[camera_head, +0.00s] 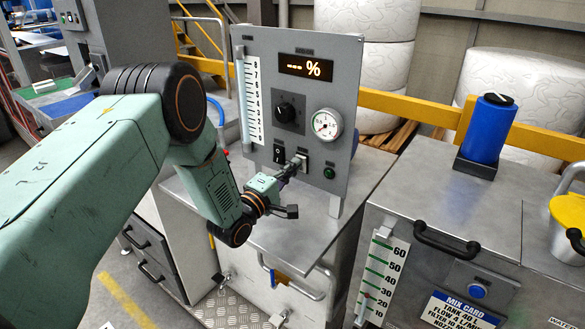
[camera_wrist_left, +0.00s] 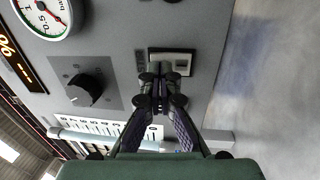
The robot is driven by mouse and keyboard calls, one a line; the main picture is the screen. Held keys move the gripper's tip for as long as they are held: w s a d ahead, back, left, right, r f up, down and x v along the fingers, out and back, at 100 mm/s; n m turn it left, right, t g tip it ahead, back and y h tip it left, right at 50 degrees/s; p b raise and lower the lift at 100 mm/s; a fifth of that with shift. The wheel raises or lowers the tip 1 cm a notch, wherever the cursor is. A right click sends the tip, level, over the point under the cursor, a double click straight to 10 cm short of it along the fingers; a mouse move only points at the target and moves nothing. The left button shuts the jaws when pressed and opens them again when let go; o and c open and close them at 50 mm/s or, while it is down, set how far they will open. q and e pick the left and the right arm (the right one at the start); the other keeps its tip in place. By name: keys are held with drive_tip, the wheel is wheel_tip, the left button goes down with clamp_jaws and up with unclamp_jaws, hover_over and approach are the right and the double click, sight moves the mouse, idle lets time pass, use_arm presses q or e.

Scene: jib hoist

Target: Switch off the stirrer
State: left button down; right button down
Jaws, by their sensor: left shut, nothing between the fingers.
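The framed switch also shows in the left wrist view (camera_wrist_left: 183,62). My left gripper (camera_head: 299,163) is shut and empty, with its fingertips at the framed switch; in the left wrist view the fingertips (camera_wrist_left: 160,70) overlap its edge. I cannot tell if they touch it. My right gripper is not in view.
The panel also has a display (camera_head: 306,67) showing dashes and %, a black knob (camera_head: 286,111), a round gauge (camera_head: 327,124), a green button (camera_head: 329,173) and a level scale (camera_head: 251,100). A steel cabinet with a blue cylinder (camera_head: 492,128) stands at right.

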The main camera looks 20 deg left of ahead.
use_arm(q)
drive_tip(key=shift+w, duration=0.25)
drive_tip(key=shift+w+d+r, duration=0.1)
drive_tip(key=shift+w+r, duration=0.05)
drive_tip(key=shift+r, duration=0.1)
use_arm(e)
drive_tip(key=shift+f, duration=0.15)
